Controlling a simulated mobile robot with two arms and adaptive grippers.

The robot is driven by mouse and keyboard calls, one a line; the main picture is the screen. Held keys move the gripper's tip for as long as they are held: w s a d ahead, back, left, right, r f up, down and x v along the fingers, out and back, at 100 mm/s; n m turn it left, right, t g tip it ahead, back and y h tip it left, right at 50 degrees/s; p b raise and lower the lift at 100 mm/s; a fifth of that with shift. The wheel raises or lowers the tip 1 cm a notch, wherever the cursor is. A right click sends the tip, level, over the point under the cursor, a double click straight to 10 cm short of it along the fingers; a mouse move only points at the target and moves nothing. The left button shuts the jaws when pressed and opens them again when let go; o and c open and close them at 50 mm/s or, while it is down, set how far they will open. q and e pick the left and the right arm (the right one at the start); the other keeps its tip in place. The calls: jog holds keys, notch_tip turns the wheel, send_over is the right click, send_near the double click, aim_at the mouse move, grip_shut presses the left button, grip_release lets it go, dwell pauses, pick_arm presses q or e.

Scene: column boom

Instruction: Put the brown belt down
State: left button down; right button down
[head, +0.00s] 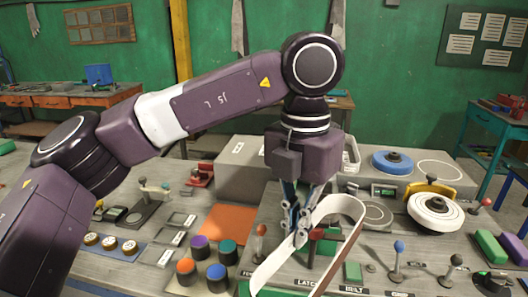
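The belt (347,204) is a long loop with a pale cream face and a brown face that shows along its right strand. It is in the lower middle of the head view, tilted above the bench panel; its lower end reaches the picture's bottom edge. My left gripper (301,238) points down, with its fingers closed on the belt's left strand. Whether the belt's lower end touches the panel is unclear. My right gripper is not in view.
A blue wheel (392,162) and a white wheel (435,212) sit at right. Several coloured knobs (217,272) and small levers crowd the panel. An orange mat (227,223) is bare.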

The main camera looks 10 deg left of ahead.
pick_arm(q)
jog(key=s+a+f+m, duration=0.4)
jog(key=a+f+m, duration=0.1)
jog(key=f+m, duration=0.5)
jog(key=s+a+f+m, duration=0.4)
jog(key=f+m, duration=0.6)
jog(key=f, duration=0.3)
jog(key=s+a+f+m, duration=0.4)
jog(key=a+f+m, duration=0.3)
jog(key=f+m, duration=0.4)
jog(key=shift+f, duration=0.5)
jog(key=shift+s, duration=0.15)
